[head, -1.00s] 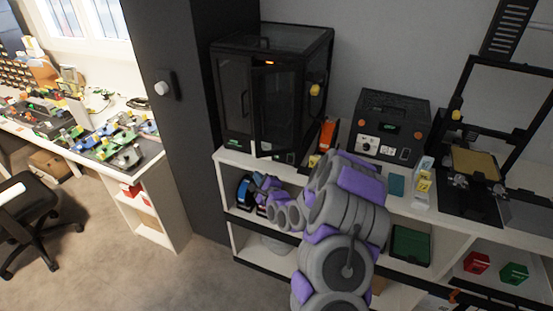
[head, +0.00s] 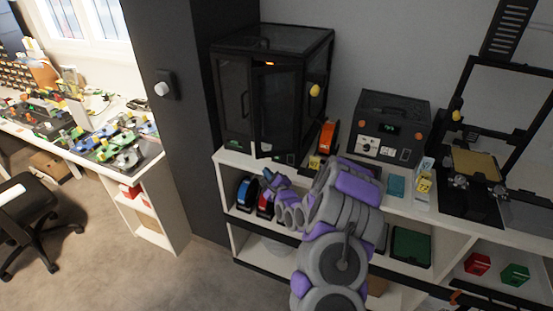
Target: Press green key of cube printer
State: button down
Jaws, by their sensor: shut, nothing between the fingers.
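The cube printer (head: 233,100) is a black enclosed box with dark glass sides, standing on the white shelf top. Its front door (head: 277,108) is ajar. A small green mark (head: 234,143) shows low on its front left; I cannot tell whether it is a key or a label. A small pale spot (head: 290,158) sits low on the front right, too small to make out. My gripper (head: 267,177), purple and grey, is shut and empty, below the printer's front edge and in front of the shelf, apart from the printer.
A black box with a digital display (head: 390,128) and an open-frame printer (head: 474,165) stand to the right. An orange item (head: 327,136) is beside the cube printer. Blue (head: 243,192) and red spools lie in the shelf below. A dark cabinet (head: 180,60) stands left.

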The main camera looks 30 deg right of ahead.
jog(key=shift+w+d+b, duration=0.3)
jog(key=shift+w+d, duration=0.6)
jog(key=shift+d, duration=0.25)
jog(key=shift+w+d+b, duration=0.25)
jog(key=shift+w+d, duration=0.65)
jog(key=shift+d, duration=0.25)
dwell(0.4)
jog(key=shift+w+d, duration=0.2)
jog(key=shift+d, duration=0.1)
jog(key=shift+w+d+r, duration=0.1)
jog(key=shift+w+d, duration=0.2)
jog(key=shift+d, duration=0.1)
dwell(0.8)
jog(key=shift+a, duration=0.1)
jog(key=shift+s+a, duration=0.55)
jog(key=shift+a, duration=0.05)
dwell(0.4)
jog(key=shift+s+a+p, duration=0.2)
jog(key=shift+s+a, duration=0.6)
jog(key=shift+a, duration=0.2)
jog(key=shift+s+a+p, duration=0.2)
jog(key=shift+s+a, duration=0.55)
jog(key=shift+a, duration=0.25)
